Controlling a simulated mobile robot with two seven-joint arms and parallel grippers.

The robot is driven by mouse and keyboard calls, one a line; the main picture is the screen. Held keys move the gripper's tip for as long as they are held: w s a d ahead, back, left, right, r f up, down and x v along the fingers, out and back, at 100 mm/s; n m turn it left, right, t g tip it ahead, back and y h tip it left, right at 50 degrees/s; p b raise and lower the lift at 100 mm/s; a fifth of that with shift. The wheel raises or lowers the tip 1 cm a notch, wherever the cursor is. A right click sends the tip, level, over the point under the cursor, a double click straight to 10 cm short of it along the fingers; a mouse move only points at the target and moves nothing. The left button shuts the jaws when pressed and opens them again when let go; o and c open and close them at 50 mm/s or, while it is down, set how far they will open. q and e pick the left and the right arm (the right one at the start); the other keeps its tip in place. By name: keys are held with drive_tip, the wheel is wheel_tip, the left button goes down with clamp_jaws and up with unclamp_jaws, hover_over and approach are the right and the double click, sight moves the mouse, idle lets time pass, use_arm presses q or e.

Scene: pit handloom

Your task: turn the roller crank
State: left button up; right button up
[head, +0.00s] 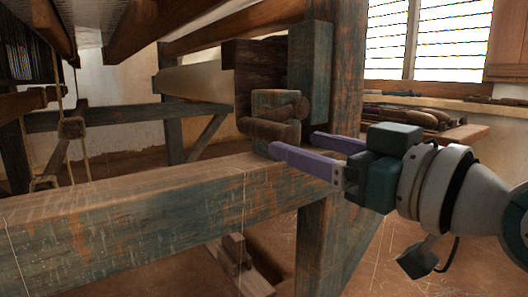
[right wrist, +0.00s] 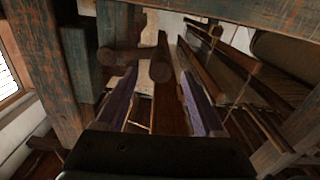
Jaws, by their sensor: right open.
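The wooden roller crank (head: 290,112) is mounted on the loom post near the middle of the head view, with round wooden pegs sticking out. In the right wrist view the crank (right wrist: 160,68) shows ahead, one peg end close to the line between the fingertips. My right gripper (head: 293,141) comes in from the right with its purple fingers apart, just below and in front of the crank. Its fingers also show in the right wrist view (right wrist: 158,73), with nothing clearly held between them. I cannot tell whether a finger touches the crank. My left gripper is out of view.
A thick worn beam (head: 130,215) crosses the front, below the crank. An upright post (head: 345,70) stands right behind the gripper. A pale cloth roller (head: 195,84) lies behind. A bench with sticks (head: 410,117) is by the window. Cords hang at left.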

sight(270, 135)
drive_tip(key=b+x, duration=0.2)
drive_tip(key=x, duration=0.4)
drive_tip(key=shift+w+a+f+b, duration=0.1)
drive_tip(key=shift+w+a+b, duration=0.15)
drive_tip(key=shift+b, duration=0.15)
drive_tip(key=shift+w+a, duration=0.4)
drive_tip(key=shift+w, duration=0.2)
drive_tip(key=shift+c, duration=0.2)
clamp_jaws()
idle(0.3)
